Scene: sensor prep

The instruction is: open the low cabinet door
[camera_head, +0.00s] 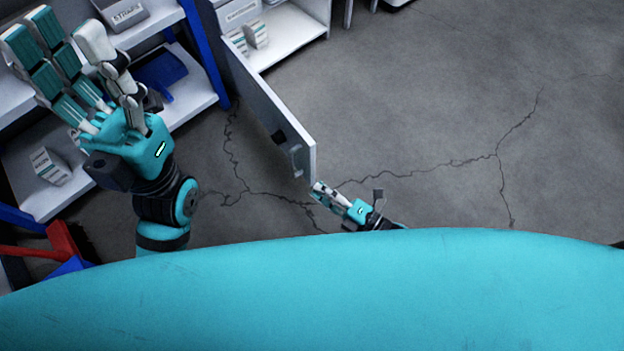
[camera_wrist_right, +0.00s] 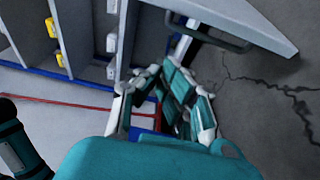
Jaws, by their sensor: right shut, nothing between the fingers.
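The low cabinet (camera_head: 290,40) stands at the top of the head view with its white interior showing. Its door (camera_head: 262,112) is swung wide out towards me. A bar handle (camera_head: 296,160) sits near the door's free edge and shows as a dark bar in the right wrist view (camera_wrist_right: 208,38). My right gripper (camera_head: 320,190) is just below the door's free edge, shut and empty. In the right wrist view its fingers (camera_wrist_right: 165,88) are near the handle; contact cannot be told. My left gripper (camera_head: 65,60) is raised at the left, fingers extended, open and empty.
White boxes (camera_head: 256,34) stand inside the cabinet. A white shelf with blue posts (camera_head: 205,55) is at the left, holding a box (camera_head: 50,166) and a blue bin (camera_head: 160,72). A red object (camera_head: 62,243) is at lower left. The cracked grey floor (camera_head: 450,110) at right is clear.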

